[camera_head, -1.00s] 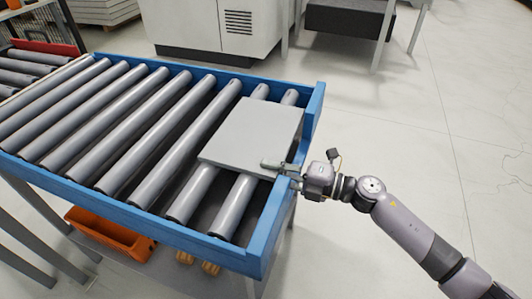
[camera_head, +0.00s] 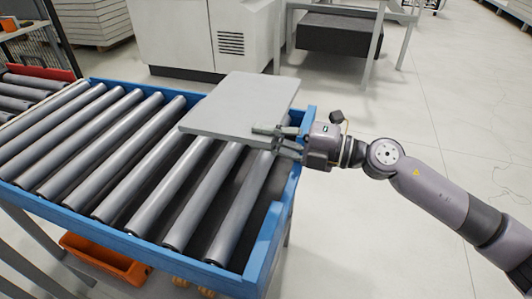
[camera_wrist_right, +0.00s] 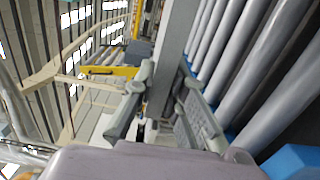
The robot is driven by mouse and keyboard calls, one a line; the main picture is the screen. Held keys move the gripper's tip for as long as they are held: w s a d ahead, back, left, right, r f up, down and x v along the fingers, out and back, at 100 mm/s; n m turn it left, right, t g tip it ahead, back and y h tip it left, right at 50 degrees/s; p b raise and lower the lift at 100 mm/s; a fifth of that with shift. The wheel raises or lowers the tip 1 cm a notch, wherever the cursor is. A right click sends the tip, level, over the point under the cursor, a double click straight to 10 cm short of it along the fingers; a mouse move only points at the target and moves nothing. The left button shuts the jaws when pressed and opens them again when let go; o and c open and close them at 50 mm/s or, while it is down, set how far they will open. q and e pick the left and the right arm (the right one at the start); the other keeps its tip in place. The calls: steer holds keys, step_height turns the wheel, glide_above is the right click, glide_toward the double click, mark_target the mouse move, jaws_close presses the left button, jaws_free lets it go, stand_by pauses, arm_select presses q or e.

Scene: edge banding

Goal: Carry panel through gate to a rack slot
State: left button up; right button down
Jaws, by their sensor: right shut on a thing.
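A flat grey panel (camera_head: 240,106) is held level above the right end of the roller conveyor (camera_head: 125,228) in the head view. My right gripper (camera_head: 277,139) is shut on the panel's near right edge, one finger above and one below. In the right wrist view the panel (camera_wrist_right: 178,45) shows edge-on between the two fingers (camera_wrist_right: 160,110). The panel looks lifted clear of the rollers. My left gripper is not in view. I cannot make out a gate or a rack slot for certain.
The conveyor's blue frame (camera_head: 262,262) stands below the panel. An orange bin (camera_head: 105,258) sits under it. A white machine (camera_head: 205,38) stands behind, beside a dark block (camera_head: 340,33) under a grey frame. The floor at right is open.

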step_height(320, 180, up, 2)
steer(key=shift+d+r, duration=0.1)
steer(key=shift+d, duration=0.05)
steer(key=s+d+r+p, duration=0.3)
steer(key=d+r, duration=0.7)
steer(key=d, duration=0.1)
steer(key=shift+s+p, duration=0.4)
